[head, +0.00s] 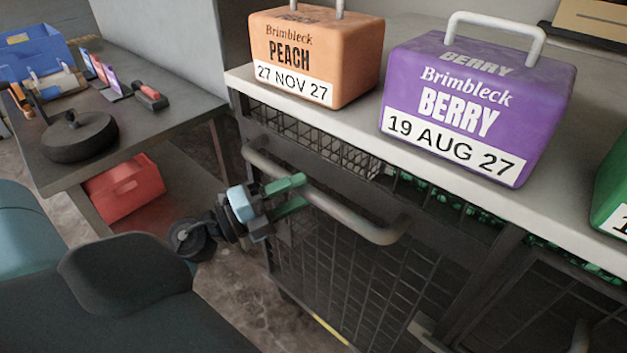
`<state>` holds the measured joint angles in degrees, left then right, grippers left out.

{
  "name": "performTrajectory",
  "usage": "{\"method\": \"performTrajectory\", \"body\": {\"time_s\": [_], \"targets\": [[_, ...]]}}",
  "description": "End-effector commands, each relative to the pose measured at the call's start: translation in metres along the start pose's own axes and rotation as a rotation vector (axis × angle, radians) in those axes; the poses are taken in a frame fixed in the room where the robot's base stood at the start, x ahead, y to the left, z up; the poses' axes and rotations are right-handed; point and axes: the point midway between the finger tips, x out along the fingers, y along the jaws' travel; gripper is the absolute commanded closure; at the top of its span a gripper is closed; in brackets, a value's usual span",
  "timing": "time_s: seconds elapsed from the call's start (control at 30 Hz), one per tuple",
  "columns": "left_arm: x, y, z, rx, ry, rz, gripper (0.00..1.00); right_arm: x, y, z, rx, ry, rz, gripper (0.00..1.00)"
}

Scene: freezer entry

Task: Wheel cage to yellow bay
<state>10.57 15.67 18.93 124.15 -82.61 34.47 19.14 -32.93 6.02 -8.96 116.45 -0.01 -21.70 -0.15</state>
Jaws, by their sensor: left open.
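The cage (345,275) is a dark wire-mesh cage under a pale top, with a grey tubular handle (365,229) along its near side. My left gripper (301,192) has green fingers and is open at the left part of this handle. The fingers overlap the bar in the picture, and I cannot tell whether they touch it. A short yellow floor strip (331,332) shows below the cage. I cannot tell whether it belongs to the yellow bay. My right gripper is not in view.
An orange PEACH block (315,55) and a purple BERRY block (475,100) stand on the pale top, with a green block (612,190) at the right edge. A dark table (130,125) stands at left, with a red bin (125,190) beneath it.

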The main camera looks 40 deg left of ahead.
Motion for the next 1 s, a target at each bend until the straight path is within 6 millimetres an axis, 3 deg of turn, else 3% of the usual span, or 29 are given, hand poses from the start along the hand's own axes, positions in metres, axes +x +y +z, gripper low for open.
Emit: {"method": "performTrajectory", "body": {"time_s": [0.1, 0.3, 0.67, 1.0], "targets": [[0.019, -0.004, 0.0, 0.0, 0.001, -0.005, 0.55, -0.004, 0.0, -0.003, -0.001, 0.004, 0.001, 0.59], [0.037, -0.001, 0.0, 0.0, 0.0, -0.002, 0.55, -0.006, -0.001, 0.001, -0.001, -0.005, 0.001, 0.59], [0.041, 0.0, 0.0, -0.001, 0.0, 0.0, 0.56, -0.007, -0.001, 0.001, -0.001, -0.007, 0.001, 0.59], [0.041, 0.0, 0.0, -0.001, 0.0, 0.0, 1.0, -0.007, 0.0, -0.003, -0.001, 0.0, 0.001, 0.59]]}}
